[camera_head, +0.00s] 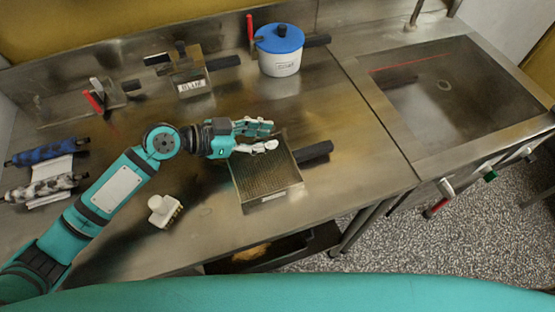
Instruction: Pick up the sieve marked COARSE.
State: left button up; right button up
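A square mesh-topped metal sieve (268,180) lies on the steel counter near its front edge. Its black handle points right. It has a small pale label on its front side, too small to read, so I cannot confirm the word COARSE. A smaller boxy metal piece (190,80) with a white label and dark handles stands at the back; its label is not clearly legible either. My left gripper (274,137) is over the far edge of the mesh sieve, fingers pointing right and apart, with nothing seen between them. I cannot tell whether it touches the sieve. My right gripper is not in view.
A white pot (280,65) with a blue lid stands at the back, beside a red-handled tool (250,32). A white block-like item (164,210) lies left of the sieve. Rolled cloths (42,172) lie far left. A sink (440,88) is at right.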

pick_arm(q)
jog(key=shift+a, duration=0.1)
jog(key=shift+c, duration=0.3)
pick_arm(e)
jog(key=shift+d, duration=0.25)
pick_arm(q)
grip_shut()
jog(key=shift+r, duration=0.15)
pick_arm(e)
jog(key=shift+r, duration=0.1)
